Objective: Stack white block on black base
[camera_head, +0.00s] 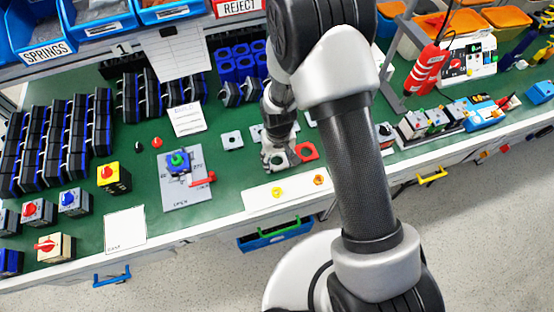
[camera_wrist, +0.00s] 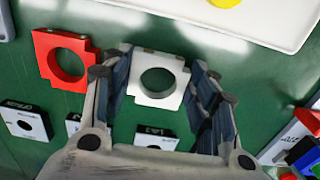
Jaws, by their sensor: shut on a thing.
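My gripper (camera_wrist: 160,88) is shut on a white block (camera_wrist: 158,72), a square piece with a large round hole and side tabs. One finger is on each side of it in the wrist view. In the head view my gripper (camera_head: 277,160) is low over the green bench, left of a red piece (camera_head: 308,151). Whether the white block is lifted or touches the bench is hard to tell. I cannot single out the black base; rows of black and blue housings (camera_head: 60,145) stand at the left of the bench.
The red holed piece (camera_wrist: 66,60) lies beside my gripper. White plates with dark holes (camera_head: 232,140) lie nearby. A white tray (camera_head: 258,200) holds small yellow and orange parts. A grey fixture with a blue-green switch (camera_head: 178,165) stands to the left.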

